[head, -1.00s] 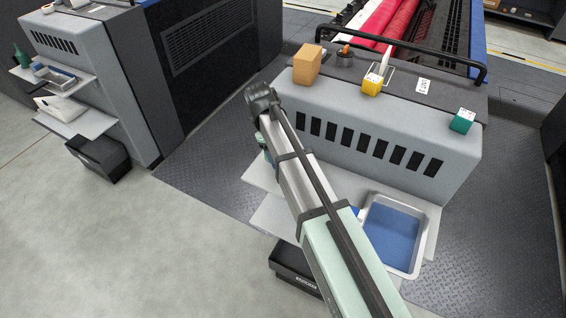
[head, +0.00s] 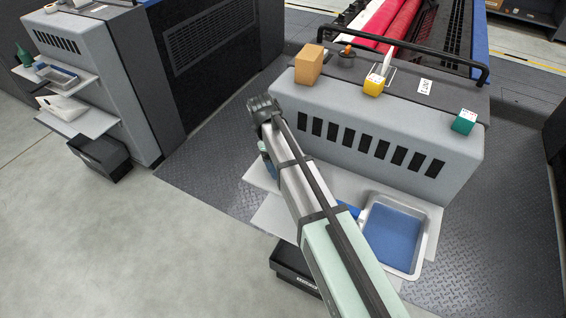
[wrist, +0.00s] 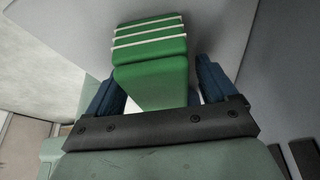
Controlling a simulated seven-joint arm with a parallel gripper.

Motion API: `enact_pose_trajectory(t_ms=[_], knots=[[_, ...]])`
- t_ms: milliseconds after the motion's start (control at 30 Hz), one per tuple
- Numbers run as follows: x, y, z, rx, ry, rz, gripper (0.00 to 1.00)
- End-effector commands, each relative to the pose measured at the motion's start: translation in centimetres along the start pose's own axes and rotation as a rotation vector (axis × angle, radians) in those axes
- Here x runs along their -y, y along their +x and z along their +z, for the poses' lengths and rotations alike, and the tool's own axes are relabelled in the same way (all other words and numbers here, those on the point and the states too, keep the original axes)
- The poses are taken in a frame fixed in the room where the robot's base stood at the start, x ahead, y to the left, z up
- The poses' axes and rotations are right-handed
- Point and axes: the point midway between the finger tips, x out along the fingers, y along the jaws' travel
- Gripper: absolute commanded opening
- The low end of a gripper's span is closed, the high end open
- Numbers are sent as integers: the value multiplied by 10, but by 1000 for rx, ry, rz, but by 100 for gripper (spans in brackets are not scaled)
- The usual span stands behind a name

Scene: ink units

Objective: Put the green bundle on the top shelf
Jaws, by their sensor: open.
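The green bundle (wrist: 150,65), a green block with white lines across its far part, shows in the wrist view against a grey surface. My gripper (wrist: 157,70) is open, with one blue finger on each side of the bundle; I cannot tell whether they touch it. In the head view my arm hides the bundle and my fingertips; my wrist is in front of the slotted grey unit. That unit has an upper shelf (head: 258,174) and a lower shelf (head: 274,214), both partly covered by my arm. I cannot tell which shelf bears the bundle.
A metal tray with a blue bottom (head: 395,238) is at the shelves' right. A tan box (head: 309,64), a yellow cube (head: 374,85) and a green cube (head: 463,121) stand on the unit's top. A black bin (head: 290,262) is below. Another shelved unit (head: 90,75) stands left.

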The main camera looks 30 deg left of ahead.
Motion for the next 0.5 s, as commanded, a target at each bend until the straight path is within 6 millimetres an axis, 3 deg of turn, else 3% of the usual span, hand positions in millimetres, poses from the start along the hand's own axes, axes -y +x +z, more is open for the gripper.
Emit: enact_pose_trajectory(t_ms=[300, 500], knots=[[0, -3, -1, 0, 0, 0, 85], [0, -20, 0, 0, 0, 0, 85]])
